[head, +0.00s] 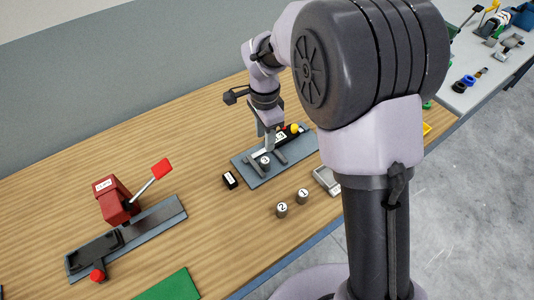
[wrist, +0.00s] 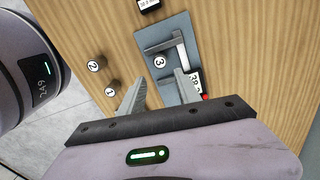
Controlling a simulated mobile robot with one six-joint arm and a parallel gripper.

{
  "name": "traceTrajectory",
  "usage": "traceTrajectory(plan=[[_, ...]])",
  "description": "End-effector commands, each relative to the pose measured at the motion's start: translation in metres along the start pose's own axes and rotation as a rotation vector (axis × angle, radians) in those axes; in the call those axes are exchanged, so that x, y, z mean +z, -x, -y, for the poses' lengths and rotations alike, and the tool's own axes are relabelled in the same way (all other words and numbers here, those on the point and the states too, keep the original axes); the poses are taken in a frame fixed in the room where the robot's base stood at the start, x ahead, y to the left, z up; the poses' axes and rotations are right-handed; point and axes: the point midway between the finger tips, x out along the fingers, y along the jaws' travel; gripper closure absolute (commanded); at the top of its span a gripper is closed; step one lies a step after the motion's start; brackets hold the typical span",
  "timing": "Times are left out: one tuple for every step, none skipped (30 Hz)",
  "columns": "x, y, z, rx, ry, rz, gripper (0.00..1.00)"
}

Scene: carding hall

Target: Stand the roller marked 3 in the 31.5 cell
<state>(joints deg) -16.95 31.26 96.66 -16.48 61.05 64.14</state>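The roller marked 3 (head: 265,161) stands upright on a grey plate (head: 257,180), beside a grey bar. In the wrist view, roller 3 (wrist: 159,61) lies beyond my fingertips, apart from them. My gripper (head: 270,146) is above the plate. Its two fingers (wrist: 156,84) are spread with nothing between them. Rollers marked 1 (head: 302,196) and 2 (head: 282,210) stand on the wooden table in front of the plate. A light grey tray (head: 326,181) is partly hidden by my arm. I cannot make out a 31.5 label.
A small black block with a white label (head: 230,180) sits left of the plate. A readout (wrist: 195,84) on the plate's fixture seems to begin with 39. A red device with a lever (head: 116,202) and a green mat (head: 170,286) are at left. The table between is clear.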

Motion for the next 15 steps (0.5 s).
traceTrajectory(plan=[[0.0,-0.022,-0.001,0.003,0.001,0.0,0.6],[0.0,-0.031,-0.001,0.002,0.0,0.0,0.6],[0.0,-0.042,0.0,0.001,0.0,0.001,0.6],[0.0,-0.049,-0.001,0.002,0.0,0.001,0.6],[0.0,-0.056,-0.001,0.002,0.001,0.001,0.6],[0.0,-0.063,-0.001,0.001,0.001,0.0,0.6],[0.0,-0.067,-0.001,0.001,0.001,0.0,0.6],[0.0,-0.07,0.0,-0.001,0.001,0.0,0.6],[0.0,-0.072,0.0,-0.001,0.001,0.0,0.6],[0.0,-0.074,0.0,-0.001,0.001,0.0,0.6],[0.0,-0.076,0.0,-0.001,0.001,0.0,0.6],[0.0,-0.081,0.0,-0.001,0.0,0.001,0.6],[0.0,-0.085,-0.001,-0.001,0.0,0.001,0.6],[0.0,-0.09,-0.001,-0.001,0.0,0.001,0.6],[0.0,-0.098,-0.001,-0.001,0.0,0.001,0.6]])
